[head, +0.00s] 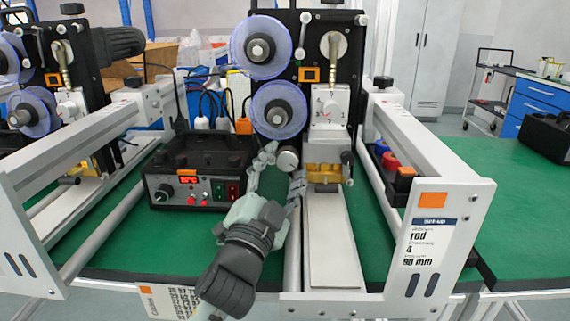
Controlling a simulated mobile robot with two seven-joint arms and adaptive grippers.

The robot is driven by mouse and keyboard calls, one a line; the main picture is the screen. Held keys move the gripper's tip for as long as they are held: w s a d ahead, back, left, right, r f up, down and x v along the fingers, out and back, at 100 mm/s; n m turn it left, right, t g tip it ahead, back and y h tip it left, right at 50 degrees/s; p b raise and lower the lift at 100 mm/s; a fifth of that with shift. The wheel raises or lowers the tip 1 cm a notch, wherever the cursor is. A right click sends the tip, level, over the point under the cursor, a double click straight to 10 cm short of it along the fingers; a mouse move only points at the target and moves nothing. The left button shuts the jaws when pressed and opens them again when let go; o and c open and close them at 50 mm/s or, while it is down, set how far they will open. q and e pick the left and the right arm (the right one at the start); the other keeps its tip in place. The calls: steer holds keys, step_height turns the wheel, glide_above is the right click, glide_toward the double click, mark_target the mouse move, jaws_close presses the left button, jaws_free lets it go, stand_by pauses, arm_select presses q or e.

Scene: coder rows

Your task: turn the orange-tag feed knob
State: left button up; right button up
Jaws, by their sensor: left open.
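The coder with the orange tag (308,74) stands in the middle of the head view; a larger orange label (432,199) is on its front frame. A round silver knob (287,160) sits low on this machine, below the two blue-rimmed reels. It looks like the feed knob, but no tag shows right on it. My left gripper (282,163) reaches up from the bottom centre. Its fingers are spread, with the knob seen between the tips; contact cannot be told. Nothing is held. My right gripper is not in view.
A black control box (200,172) with a red display and its own knob stands left of my left gripper. Metal rails (425,140) flank the machine. Red and blue rolls (390,160) lie by the right rail.

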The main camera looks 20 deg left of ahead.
arm_select(q)
steer(key=c, duration=1.1)
steer(key=shift+c, duration=0.2)
steer(key=shift+r+m, duration=0.1)
steer(key=shift+m, duration=0.2)
steer(key=m+g, duration=0.1)
steer(key=m, duration=0.1)
steer(key=m+h, duration=0.1)
steer(key=m, duration=0.1)
steer(key=m+g+h, duration=0.1)
steer(key=m, duration=0.2)
steer(key=shift+a+r+g, duration=0.15)
steer(key=shift+r+g, duration=0.15)
steer(key=m+g, duration=0.1)
steer(key=m, duration=0.3)
steer(key=shift+r+m+g, duration=0.15)
steer(key=shift+m+g, duration=0.25)
steer(key=shift+y, duration=0.3)
steer(key=o, duration=1.1)
steer(key=shift+o, duration=0.2)
